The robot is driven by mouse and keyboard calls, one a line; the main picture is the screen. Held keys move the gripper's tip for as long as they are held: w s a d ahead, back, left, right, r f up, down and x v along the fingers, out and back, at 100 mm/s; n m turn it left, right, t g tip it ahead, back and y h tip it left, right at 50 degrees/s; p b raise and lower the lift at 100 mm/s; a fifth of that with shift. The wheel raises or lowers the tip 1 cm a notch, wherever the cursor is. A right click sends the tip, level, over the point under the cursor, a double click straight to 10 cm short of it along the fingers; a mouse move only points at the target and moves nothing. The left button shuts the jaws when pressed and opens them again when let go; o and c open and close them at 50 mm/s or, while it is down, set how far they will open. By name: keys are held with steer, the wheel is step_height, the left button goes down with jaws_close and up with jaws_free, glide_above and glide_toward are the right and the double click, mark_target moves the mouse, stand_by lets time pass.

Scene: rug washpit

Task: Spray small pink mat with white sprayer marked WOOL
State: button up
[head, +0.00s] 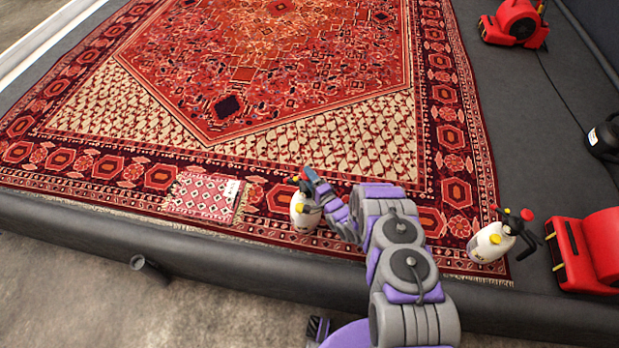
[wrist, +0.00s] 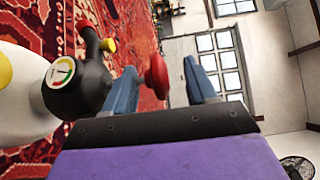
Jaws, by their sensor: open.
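The small pink mat (head: 198,197) lies flat on the near border of the large red rug, with a white tag on its right side. A white sprayer (head: 303,216) stands to its right; any marking on it is unreadable here. In the wrist view, the sprayer's white body (wrist: 22,112) is at the left edge, with a black head, a gauge and a yellow part. My gripper (head: 307,180) is at the sprayer's top. In the wrist view, my gripper (wrist: 165,88) has its jaws apart, with the sprayer's red knob (wrist: 156,77) showing between them.
Another white sprayer (head: 488,245) with a red top stands at the rug's right corner. Red blowers stand at right (head: 590,250) and top right (head: 515,24). A black container (head: 605,140) is at the right edge. A dark raised curb (head: 90,225) runs along the near side.

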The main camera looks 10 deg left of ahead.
steer(key=shift+s+d, duration=0.1)
steer(key=p+v, duration=0.4)
steer(key=v, duration=1.3)
steer(key=shift+d, duration=0.1)
